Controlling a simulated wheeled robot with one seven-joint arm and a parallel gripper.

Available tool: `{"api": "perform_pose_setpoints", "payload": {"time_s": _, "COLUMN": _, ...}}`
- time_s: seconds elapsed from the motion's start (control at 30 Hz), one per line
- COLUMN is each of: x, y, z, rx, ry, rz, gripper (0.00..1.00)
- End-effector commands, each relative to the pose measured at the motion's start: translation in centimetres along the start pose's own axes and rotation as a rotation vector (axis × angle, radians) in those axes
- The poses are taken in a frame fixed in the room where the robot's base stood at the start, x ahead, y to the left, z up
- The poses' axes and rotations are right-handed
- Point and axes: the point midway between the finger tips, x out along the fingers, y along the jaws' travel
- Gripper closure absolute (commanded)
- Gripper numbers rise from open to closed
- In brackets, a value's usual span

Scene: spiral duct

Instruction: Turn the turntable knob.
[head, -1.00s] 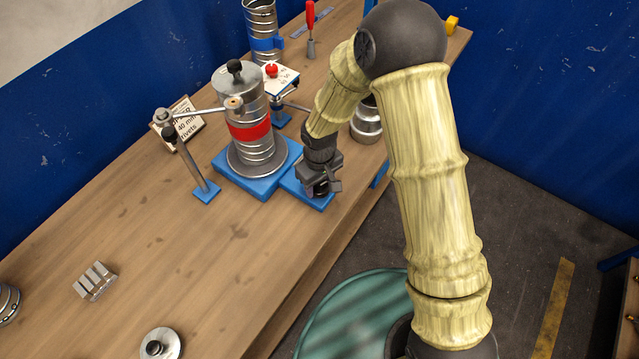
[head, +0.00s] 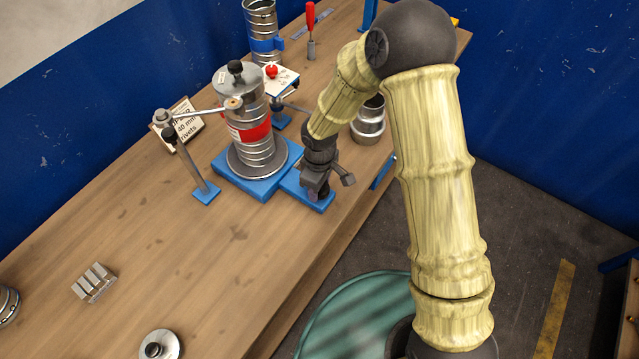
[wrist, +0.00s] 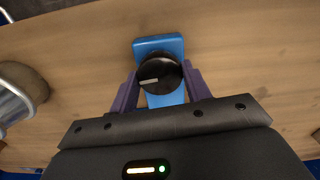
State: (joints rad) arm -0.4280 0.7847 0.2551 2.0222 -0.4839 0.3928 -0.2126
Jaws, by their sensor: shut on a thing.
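The turntable knob is round and black with a white pointer line; it shows in the wrist view (wrist: 161,73) on a blue base (wrist: 158,43). My gripper (wrist: 160,82) has one purple finger on each side of the knob and is shut on it. In the head view my gripper (head: 318,190) points down over the blue block (head: 293,187) beside the turntable (head: 258,160), and mostly hides the knob. A spiral duct (head: 262,148) with a red band stands upright on the turntable, with a white label showing at the band's left.
A post with a arm (head: 190,165) reaches over to the duct from the left. A metal duct collar (head: 368,122) stands just right of my wrist.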

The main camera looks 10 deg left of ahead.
Motion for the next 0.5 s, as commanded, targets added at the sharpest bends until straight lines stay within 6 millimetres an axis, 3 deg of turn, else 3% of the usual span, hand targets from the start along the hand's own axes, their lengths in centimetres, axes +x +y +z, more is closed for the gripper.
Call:
{"api": "perform_pose_setpoints", "payload": {"time_s": 0.1, "x": -0.09, "y": 0.09, "z": -0.03, "rx": 0.001, "ry": 0.001, "rz": 0.002, "gripper": 0.75}}
{"api": "perform_pose_setpoints", "payload": {"time_s": 0.13, "x": -0.09, "y": 0.09, "z": -0.03, "rx": 0.001, "ry": 0.001, "rz": 0.002, "gripper": 0.46}}
{"api": "perform_pose_setpoints", "payload": {"time_s": 0.2, "x": -0.08, "y": 0.08, "z": -0.03, "rx": 0.002, "ry": 0.001, "rz": 0.002, "gripper": 0.33}}
{"api": "perform_pose_setpoints", "payload": {"time_s": 0.5, "x": -0.07, "y": 0.04, "z": -0.01, "rx": 0.002, "ry": 0.001, "rz": 0.001, "gripper": 0.30}}
